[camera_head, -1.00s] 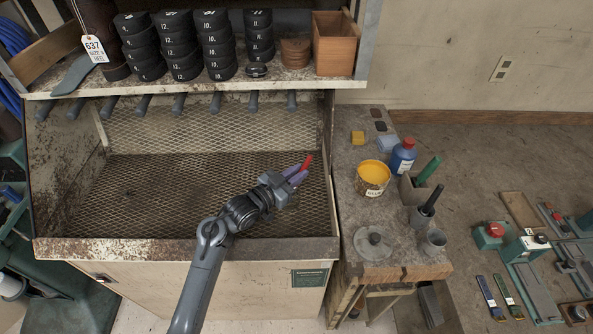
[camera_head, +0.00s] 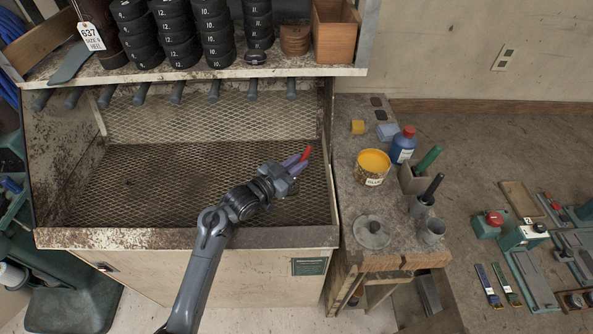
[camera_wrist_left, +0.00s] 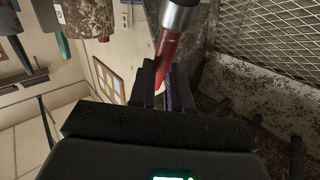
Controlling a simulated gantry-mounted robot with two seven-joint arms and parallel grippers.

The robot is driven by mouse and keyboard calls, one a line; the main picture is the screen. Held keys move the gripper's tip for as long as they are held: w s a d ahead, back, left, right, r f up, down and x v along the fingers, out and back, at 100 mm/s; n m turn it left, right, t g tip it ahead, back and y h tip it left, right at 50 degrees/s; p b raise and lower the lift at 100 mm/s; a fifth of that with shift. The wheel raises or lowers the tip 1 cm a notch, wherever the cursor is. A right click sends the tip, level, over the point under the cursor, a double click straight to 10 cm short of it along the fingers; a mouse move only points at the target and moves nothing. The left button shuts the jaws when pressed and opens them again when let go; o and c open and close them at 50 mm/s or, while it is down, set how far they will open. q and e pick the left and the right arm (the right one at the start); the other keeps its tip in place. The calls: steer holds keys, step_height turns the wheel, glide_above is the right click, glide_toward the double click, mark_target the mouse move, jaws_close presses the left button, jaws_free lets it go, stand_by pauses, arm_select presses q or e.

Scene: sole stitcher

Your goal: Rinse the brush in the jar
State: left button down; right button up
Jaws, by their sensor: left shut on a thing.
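My left gripper (camera_head: 294,169) is shut on the red-handled brush (camera_head: 306,154), above the mesh floor of the booth. In the left wrist view the brush's red handle (camera_wrist_left: 168,57) and silver ferrule stand between the fingers, and its bristle end is out of view. Which vessel is the jar is not certain. A small grey open pot (camera_head: 432,231) stands at the right front of the side bench, with its inside hard to make out. The gripper is well to the left of it. My right gripper is not in view.
The side bench (camera_head: 352,192) also holds an open glue can (camera_head: 370,178), a blue bottle (camera_head: 402,150), a round grey lid (camera_head: 372,232), a holder with a green handle (camera_head: 427,160) and a pot with a black handle (camera_head: 434,187). The booth's right wall stands between.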

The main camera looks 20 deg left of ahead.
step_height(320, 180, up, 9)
steer(key=p, duration=0.8)
steer(key=shift+p, duration=0.3)
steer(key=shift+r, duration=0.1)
stand_by(1.7)
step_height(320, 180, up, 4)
steer(key=p, duration=0.4)
stand_by(0.7)
